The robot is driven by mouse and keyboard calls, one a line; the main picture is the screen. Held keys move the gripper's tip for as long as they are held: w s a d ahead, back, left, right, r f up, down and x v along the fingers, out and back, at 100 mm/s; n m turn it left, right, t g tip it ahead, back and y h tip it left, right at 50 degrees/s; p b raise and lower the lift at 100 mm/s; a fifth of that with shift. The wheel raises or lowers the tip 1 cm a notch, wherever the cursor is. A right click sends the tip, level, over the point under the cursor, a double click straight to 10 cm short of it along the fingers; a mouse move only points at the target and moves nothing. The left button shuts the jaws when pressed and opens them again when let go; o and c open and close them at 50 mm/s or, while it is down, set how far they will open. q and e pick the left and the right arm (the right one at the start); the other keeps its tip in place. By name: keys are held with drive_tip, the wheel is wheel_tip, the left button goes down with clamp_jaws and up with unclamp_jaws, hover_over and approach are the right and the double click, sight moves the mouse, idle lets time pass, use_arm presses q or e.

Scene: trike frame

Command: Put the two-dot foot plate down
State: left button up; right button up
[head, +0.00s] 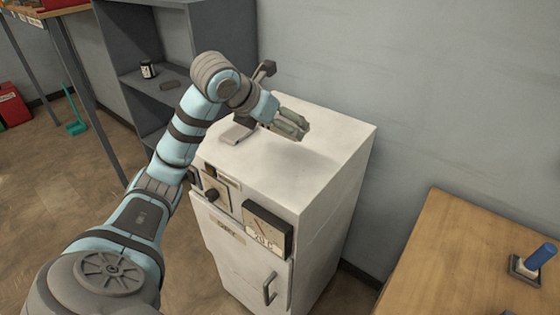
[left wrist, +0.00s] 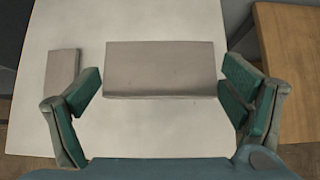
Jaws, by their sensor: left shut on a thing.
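My left gripper (head: 296,126) is over the top of the white cabinet (head: 325,140). In the left wrist view a flat grey plate (left wrist: 160,66) lies between its green finger pads, one at each end, and the gripper is shut on it. No dots show on this plate, so I cannot tell from its markings that it is the two-dot foot plate. In the head view the fingers mostly hide it. A shadow lies on the cabinet top below the gripper; any gap under the plate is hard to judge. My right gripper is not in view.
A second grey plate (head: 236,133) lies on the cabinet top, left of the gripper; the left wrist view shows it too (left wrist: 62,70). The cabinet top's right and front parts are clear. A grey shelf (head: 172,90) stands behind left, a wooden table (head: 450,245) at right.

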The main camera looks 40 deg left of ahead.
use_arm(q)
drive_tip(key=f, duration=0.3)
drive_tip(key=f+b, duration=0.1)
drive_tip(key=f, duration=0.6)
drive_tip(key=shift+w+b, duration=0.3)
drive_tip(key=shift+w, duration=0.05)
drive_tip(key=shift+s+f, duration=0.1)
drive_tip(key=shift+f, duration=0.1)
drive_tip(key=shift+s+r, duration=0.1)
drive_tip(key=shift+r, duration=0.05)
drive_tip(key=o, duration=1.2)
drive_tip(key=shift+o, duration=0.2)
